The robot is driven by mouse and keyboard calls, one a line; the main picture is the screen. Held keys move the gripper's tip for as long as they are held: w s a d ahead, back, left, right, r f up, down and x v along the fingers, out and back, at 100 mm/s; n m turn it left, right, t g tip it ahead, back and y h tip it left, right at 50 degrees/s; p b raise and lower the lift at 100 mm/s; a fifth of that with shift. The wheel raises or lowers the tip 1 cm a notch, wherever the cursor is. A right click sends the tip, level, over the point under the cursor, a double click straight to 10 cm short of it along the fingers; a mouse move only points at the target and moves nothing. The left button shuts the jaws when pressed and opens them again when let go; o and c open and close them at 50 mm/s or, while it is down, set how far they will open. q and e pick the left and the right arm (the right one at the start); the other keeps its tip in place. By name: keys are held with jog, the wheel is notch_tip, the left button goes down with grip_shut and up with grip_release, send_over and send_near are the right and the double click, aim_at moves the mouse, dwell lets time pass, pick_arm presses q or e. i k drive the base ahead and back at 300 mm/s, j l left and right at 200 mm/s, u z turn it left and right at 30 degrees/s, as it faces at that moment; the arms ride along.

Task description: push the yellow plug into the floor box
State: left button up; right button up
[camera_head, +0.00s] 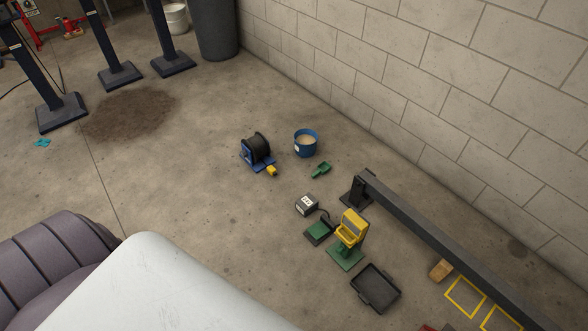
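The yellow plug (271,170) lies on the concrete floor beside a black cable reel (257,148) on a blue stand. A small dark box with a white face (307,203) sits on the floor below and right of the plug; it looks like the floor box. The plug is clearly apart from the box, with bare floor between them. The marks on the box's face are too small to read. Neither of my grippers shows in this view.
A blue bucket (305,143) and a green scoop (320,170) are near the reel. A yellow device (350,228) on a green base, a black tray (375,288) and a dark rail (440,245) stand to the right. Open floor lies left of the reel.

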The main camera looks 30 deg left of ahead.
aim_at(270, 169)
jog(key=i+j+z, duration=0.15)
jog(key=j+z, duration=0.25)
jog(key=j, duration=0.15)
jog(key=j+z, duration=0.4)
jog(key=i+j, duration=0.05)
jog(key=j, duration=0.1)
